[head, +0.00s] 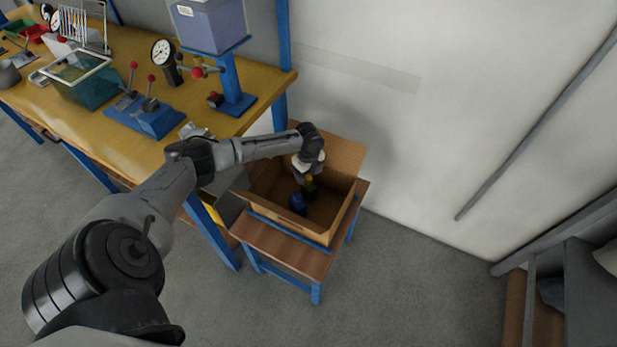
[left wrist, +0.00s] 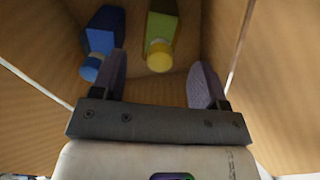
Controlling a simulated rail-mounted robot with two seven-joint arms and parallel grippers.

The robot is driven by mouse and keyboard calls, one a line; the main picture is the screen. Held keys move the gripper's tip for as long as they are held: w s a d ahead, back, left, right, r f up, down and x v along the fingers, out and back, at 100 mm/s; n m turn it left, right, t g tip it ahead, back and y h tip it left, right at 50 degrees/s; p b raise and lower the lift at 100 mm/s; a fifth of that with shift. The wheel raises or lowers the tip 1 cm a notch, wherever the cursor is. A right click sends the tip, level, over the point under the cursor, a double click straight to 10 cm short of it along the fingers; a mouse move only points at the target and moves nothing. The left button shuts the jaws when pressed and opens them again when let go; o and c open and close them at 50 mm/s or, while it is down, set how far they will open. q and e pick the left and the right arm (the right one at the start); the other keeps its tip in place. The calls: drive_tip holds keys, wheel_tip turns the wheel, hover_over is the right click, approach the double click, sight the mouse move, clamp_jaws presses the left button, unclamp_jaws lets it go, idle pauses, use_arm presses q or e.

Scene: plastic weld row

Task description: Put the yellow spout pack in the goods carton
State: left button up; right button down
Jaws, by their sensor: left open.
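The goods carton (head: 289,222) is an open cardboard box on a small stand. My left gripper (head: 307,180) reaches down into it. In the left wrist view the left gripper (left wrist: 160,78) has its two fingers well apart. The yellow spout pack (left wrist: 163,30), with a dull yellow-green body and a yellow cap, is inside the carton, just beyond the gap between the fingertips. Neither finger appears to press on it. My right gripper is not in view.
A blue spout pack (left wrist: 103,30) is in the carton beside the yellow one, close to the left finger. The carton walls (left wrist: 40,50) surround the gripper. The stand (head: 285,250) is beside the yellow workbench (head: 210,120), which holds fixtures and a gauge.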

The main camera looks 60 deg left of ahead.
use_arm(q)
wheel_tip(320, 180, up, 7)
drive_tip(key=shift+f+p, duration=0.2)
drive_tip(key=shift+p, duration=0.75)
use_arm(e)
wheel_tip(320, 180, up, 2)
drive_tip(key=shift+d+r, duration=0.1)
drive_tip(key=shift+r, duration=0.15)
